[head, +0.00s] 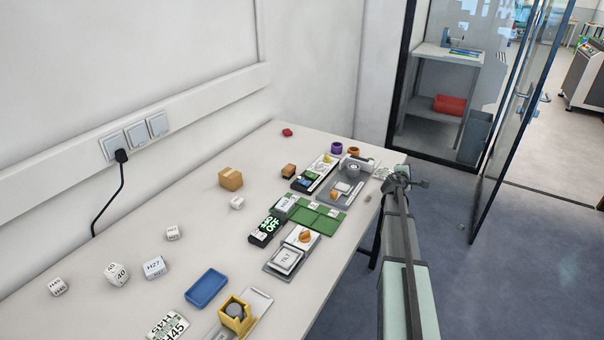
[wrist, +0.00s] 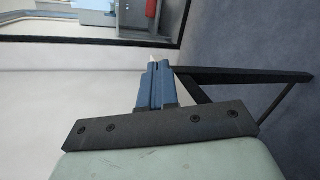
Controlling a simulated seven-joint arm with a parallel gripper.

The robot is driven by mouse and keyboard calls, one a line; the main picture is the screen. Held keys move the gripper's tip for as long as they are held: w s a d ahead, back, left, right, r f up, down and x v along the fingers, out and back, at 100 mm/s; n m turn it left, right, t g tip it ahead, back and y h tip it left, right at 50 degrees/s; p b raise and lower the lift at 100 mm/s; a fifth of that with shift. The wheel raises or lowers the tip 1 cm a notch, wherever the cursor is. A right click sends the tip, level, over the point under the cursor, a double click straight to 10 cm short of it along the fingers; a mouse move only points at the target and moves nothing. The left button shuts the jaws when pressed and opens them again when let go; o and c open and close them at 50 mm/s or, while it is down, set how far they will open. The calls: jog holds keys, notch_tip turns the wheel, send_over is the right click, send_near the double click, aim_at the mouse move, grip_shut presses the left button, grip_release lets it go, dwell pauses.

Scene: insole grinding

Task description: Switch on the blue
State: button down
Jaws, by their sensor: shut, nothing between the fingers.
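A small device with a dark base (head: 301,186), with blue and yellow parts on it, stands toward the far end of the white table. The blue parts are too small to make out a switch or its state. A blue tray (head: 206,288) lies at the near part of the table. My gripper (head: 420,183) is beyond the table's right edge, to the right of the devices and apart from them. In the wrist view its blue-grey fingers (wrist: 158,68) are together with nothing between them.
A tilt unit (head: 287,261) with an orange knob, a black box with green lettering (head: 265,231) and green plates (head: 318,214) stand mid-table. White labelled cubes (head: 154,267) lie at the left. A glass door (head: 515,110) stands open beyond the table.

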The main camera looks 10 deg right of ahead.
jog(key=w+a+r+m+g, duration=0.1)
jog(key=m, duration=0.1)
jog(key=w+a+r+m+g, duration=0.1)
jog(key=a+r+m, duration=0.1)
jog(key=m, duration=0.1)
jog(key=w+a+r+m, duration=0.1)
jog(key=m, duration=0.2)
jog(key=shift+w+a+r+g+y, duration=0.1)
jog(key=shift+a+r+g+y, duration=0.1)
jog(key=shift+r+g+y, duration=0.2)
jog(key=w+a+r+m+g+y, duration=0.2)
jog(key=a+m+y, duration=0.2)
jog(key=a+m, duration=0.45)
notch_tip(320, 180, up, 10)
jog(key=m+g+y, duration=0.3)
jog(key=m+y, duration=0.2)
jog(key=y, duration=0.3)
send_over(301, 179)
jog(key=s+d, duration=0.2)
jog(key=shift+f, duration=0.15)
jog(key=f, duration=0.4)
jog(key=w+a+f, duration=0.1)
jog(key=f, duration=0.8)
jog(key=shift+w+a+f, duration=0.25)
jog(key=shift+w+a, duration=0.05)
jog(key=shift+w, duration=0.1)
jog(key=shift+f, duration=0.1)
